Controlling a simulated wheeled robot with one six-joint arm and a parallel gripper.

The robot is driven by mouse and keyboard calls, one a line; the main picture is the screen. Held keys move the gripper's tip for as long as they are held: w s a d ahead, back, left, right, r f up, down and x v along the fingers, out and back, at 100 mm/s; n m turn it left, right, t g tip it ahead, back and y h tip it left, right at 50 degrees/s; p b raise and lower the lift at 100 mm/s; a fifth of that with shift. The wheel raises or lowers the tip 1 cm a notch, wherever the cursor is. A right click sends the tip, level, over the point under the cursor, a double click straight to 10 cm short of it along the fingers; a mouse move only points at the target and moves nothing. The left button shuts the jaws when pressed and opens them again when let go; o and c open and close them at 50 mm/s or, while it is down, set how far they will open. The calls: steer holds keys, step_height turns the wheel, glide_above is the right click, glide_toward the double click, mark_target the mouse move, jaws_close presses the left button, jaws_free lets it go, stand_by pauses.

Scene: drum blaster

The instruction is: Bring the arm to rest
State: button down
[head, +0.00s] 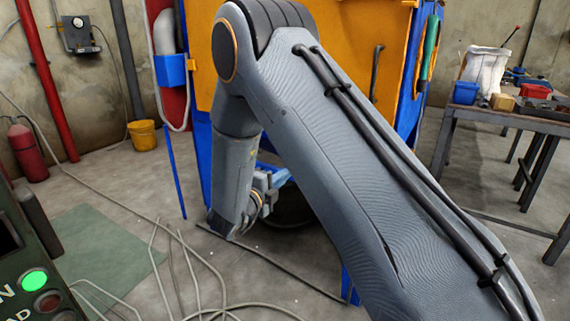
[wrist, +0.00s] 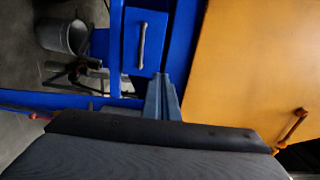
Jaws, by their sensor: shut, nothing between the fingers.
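My arm (head: 345,160) rises from the lower right of the head view to an elbow near the top, then bends down to the wrist (head: 258,195). My gripper (wrist: 162,82) shows in the wrist view as two grey-blue fingers pressed together, with nothing between them. They point towards the blue and orange cabinet (wrist: 245,65). In the head view I cannot make out the fingertips clearly. The cabinet (head: 370,45) stands behind my arm, which hides much of its front. I cannot tell the gap between fingers and cabinet.
A blue panel with a grey handle (wrist: 142,45) and a grey bucket (wrist: 62,35) lie beyond the fingers. A workbench (head: 500,117) with containers stands at the right. A green-lit control box (head: 35,265) is at lower left. Loose hoses (head: 185,270) cross the floor.

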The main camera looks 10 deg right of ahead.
steer(key=a+r+n+y, duration=0.3)
steer(key=a+n+y, duration=0.7)
steer(key=s+a+r+n+g+y, duration=0.15)
steer(key=s+n+g, duration=0.45)
steer(key=s, duration=0.7)
steer(key=s+a+n+g+y, duration=0.25)
steer(key=s+n, duration=0.55)
steer(key=s, duration=0.5)
steer(key=s+d+n+g+h, duration=0.1)
steer(key=s+d+n+g, duration=0.2)
steer(key=s+d, duration=0.35)
steer(key=s+d+n+g+h, duration=0.1)
steer(key=s+d+n+g, duration=0.15)
steer(key=s, duration=0.65)
steer(key=d+r+m+p, duration=0.3)
steer(key=d+r+p, duration=1)
steer(key=p, duration=0.9)
steer(key=shift+s+r+h+p, duration=0.3)
steer(key=shift+s+r+p, duration=0.1)
steer(key=shift+r, duration=1.2)
steer(key=shift+d+m, duration=0.1)
steer(key=shift+m, duration=0.15)
